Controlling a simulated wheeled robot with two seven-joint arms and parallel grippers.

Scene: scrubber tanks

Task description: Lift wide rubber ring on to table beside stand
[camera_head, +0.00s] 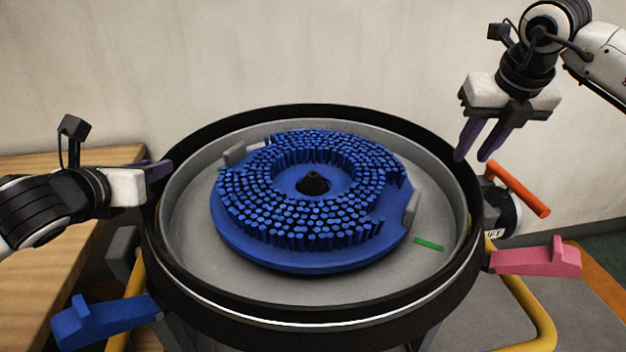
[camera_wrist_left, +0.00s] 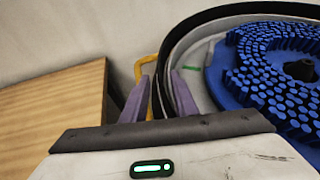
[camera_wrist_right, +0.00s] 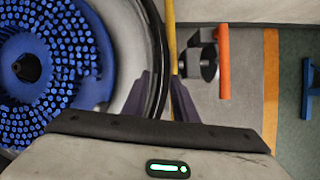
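The wide black rubber ring (camera_head: 300,322) runs around the rim of the round grey tank, and appears seated there. My left gripper (camera_head: 162,168) is at the ring's left side. In the left wrist view its purple fingers (camera_wrist_left: 160,85) are apart, with part of the black ring (camera_wrist_left: 166,62) showing between them; I cannot tell whether they touch it. My right gripper (camera_head: 474,156) is above the ring's right side, fingers apart and pointing down. In the right wrist view the ring (camera_wrist_right: 160,60) passes between those fingers. The wooden table (camera_head: 60,250) is at the left.
A blue brush disc (camera_head: 320,262) with several rings of bristles lies in the tank. A green strip (camera_head: 429,244) is beside it. A blue lever (camera_head: 105,320), a pink lever (camera_head: 540,260), a red-orange handle (camera_head: 518,189) and yellow bars (camera_head: 535,315) surround the tank.

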